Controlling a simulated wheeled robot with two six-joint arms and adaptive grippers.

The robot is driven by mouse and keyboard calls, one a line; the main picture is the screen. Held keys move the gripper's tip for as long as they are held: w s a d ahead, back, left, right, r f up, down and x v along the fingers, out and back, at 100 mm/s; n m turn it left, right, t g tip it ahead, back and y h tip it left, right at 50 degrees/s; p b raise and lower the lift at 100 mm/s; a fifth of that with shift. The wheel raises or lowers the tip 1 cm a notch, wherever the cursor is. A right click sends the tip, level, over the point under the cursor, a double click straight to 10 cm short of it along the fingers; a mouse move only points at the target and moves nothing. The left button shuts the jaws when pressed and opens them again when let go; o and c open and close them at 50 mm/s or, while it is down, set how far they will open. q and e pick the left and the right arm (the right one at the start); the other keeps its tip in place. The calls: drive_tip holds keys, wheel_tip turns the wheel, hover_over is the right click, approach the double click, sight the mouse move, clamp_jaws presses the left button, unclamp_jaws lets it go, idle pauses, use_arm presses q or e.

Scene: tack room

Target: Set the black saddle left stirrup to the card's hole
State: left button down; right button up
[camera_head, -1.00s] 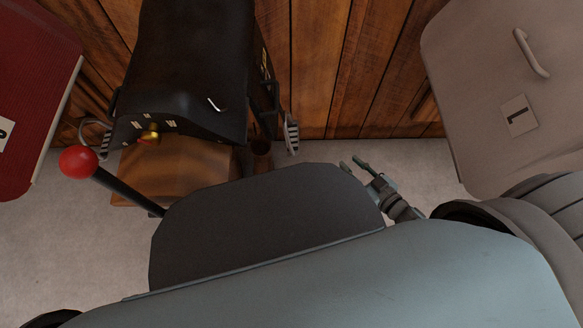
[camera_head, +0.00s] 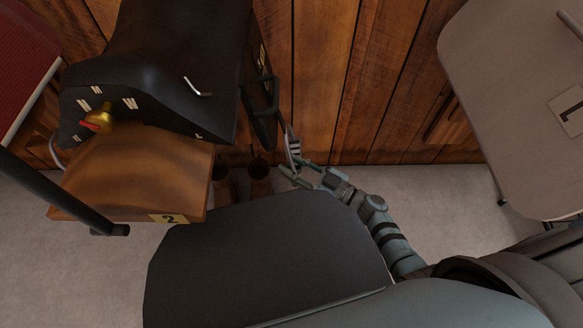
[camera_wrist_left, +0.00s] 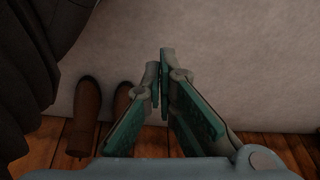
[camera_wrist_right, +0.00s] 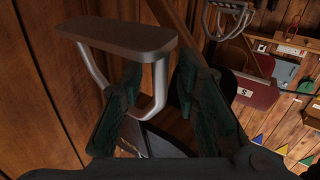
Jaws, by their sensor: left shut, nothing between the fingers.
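The black saddle (camera_head: 170,60) sits on a wooden rack (camera_head: 130,175) at the upper left of the head view. A yellow card marked 2 (camera_head: 169,218) is on the rack's front edge. A metal stirrup (camera_head: 293,150) hangs at the saddle's picture-right side. My right gripper (camera_head: 291,164) is open at this stirrup. In the right wrist view, the stirrup's dark tread (camera_wrist_right: 118,37) is above the fingers, and one metal side shows between the open fingers (camera_wrist_right: 157,85). My left gripper (camera_wrist_left: 163,62) is shut and empty, seen only in the left wrist view, over the floor.
Brown boots (camera_wrist_left: 86,115) stand below my left gripper, by the plank wall. A pale saddle-like panel (camera_head: 510,100) is at the right and a red one (camera_head: 22,70) at the left. A black bar (camera_head: 55,195) crosses the lower left. Bare floor (camera_head: 435,195) shows right of my right arm.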

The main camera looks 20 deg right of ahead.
sight(289, 158)
drive_tip(key=shift+w+a, duration=0.15)
drive_tip(key=shift+w, duration=0.05)
use_arm(q)
drive_tip(key=shift+w+r, duration=0.1)
use_arm(e)
drive_tip(key=shift+c, duration=0.6)
clamp_jaws()
use_arm(q)
drive_tip(key=shift+r, duration=0.1)
use_arm(e)
drive_tip(key=shift+r, duration=0.1)
